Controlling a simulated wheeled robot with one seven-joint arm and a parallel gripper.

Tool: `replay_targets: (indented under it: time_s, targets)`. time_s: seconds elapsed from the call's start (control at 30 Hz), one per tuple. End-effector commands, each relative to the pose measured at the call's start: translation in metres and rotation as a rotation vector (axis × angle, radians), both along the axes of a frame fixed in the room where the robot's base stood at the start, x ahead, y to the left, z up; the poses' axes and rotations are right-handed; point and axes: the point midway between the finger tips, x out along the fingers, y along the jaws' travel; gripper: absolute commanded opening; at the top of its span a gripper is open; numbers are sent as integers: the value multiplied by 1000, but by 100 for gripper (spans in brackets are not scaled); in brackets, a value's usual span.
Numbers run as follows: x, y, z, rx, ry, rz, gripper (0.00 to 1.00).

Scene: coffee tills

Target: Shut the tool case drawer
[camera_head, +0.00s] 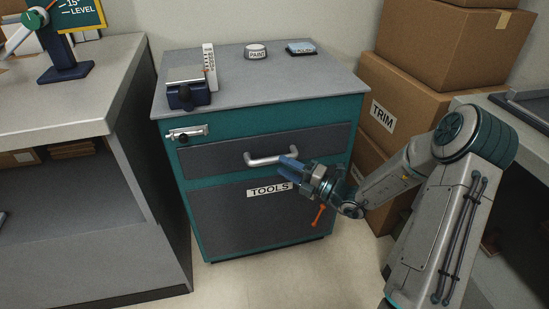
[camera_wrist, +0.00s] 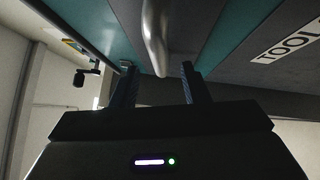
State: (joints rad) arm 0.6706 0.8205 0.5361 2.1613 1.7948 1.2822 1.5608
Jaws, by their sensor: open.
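The tool case (camera_head: 203,228) is a teal and dark grey cabinet with a grey top. Its lower panel bears a TOOLS label (camera_head: 269,190), which also shows in the wrist view (camera_wrist: 287,46). The dark drawer front (camera_head: 215,158) spans its upper part and looks close to flush; I cannot tell whether a small gap remains. A silver bar handle (camera_head: 262,160) is on it. My gripper (camera_head: 290,165) is open at the handle's right end. In the wrist view, the handle (camera_wrist: 156,35) reaches between the spread fingers, with no clear grip on it.
A bench (camera_head: 75,85) stands left. Cardboard boxes (camera_head: 405,105) stack at right. Some floor in front is clear.

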Motion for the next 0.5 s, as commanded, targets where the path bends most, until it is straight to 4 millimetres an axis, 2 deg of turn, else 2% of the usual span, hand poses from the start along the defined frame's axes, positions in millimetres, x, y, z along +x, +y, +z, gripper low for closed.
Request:
replay_targets:
  time_s: [0.03,0.2,0.33,0.5]
  targets:
    - [-6,-11,2,1,2,-4,41]
    - [-26,-42,-4,1,2,-3,41]
    - [-37,-59,-7,0,0,-2,41]
    - [-44,-70,-10,1,-1,0,41]
